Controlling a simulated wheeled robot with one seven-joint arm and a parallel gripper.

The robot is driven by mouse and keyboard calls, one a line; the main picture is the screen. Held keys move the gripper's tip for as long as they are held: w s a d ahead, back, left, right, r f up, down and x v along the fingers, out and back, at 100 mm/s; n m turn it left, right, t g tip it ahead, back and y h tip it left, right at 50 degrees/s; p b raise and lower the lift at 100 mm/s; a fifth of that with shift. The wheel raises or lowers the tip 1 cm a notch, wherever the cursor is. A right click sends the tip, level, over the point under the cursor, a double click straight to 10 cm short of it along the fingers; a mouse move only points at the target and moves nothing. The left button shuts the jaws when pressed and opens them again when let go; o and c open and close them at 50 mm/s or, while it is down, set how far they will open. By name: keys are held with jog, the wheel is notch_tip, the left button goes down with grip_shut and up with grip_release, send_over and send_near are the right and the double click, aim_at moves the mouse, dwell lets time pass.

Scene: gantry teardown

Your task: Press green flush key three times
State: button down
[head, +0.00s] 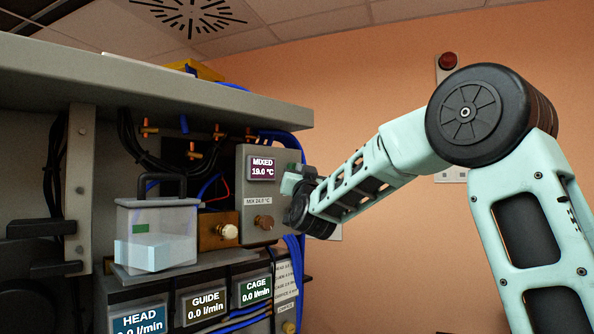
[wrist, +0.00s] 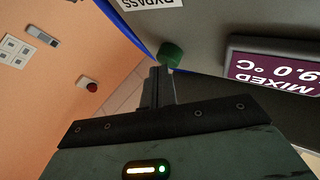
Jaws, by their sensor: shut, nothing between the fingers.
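In the head view my gripper (head: 292,181) is at the right side of the grey box (head: 262,218), whose display (head: 262,168) reads MIXED 19.0 °C.
A clear container (head: 155,225) with a black handle stands on a ledge left of the box. HEAD, GUIDE and CAGE flow displays (head: 195,305) lie below. Blue hoses (head: 295,245) run beside the box. A red button (wrist: 91,87) is on the orange wall.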

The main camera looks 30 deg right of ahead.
jog(key=shift+s, duration=0.1)
jog(key=shift+s+d+b, duration=0.25)
jog(key=shift+s+b, duration=0.6)
jog(key=s+b, duration=0.1)
jog(key=s, duration=0.1)
jog(key=s+d+b, duration=0.1)
jog(key=s, duration=0.1)
jog(key=s+b, duration=0.1)
jog(key=b, duration=0.1)
jog(key=shift+s+d, duration=0.25)
jog(key=shift+s, duration=0.15)
dwell(2.1)
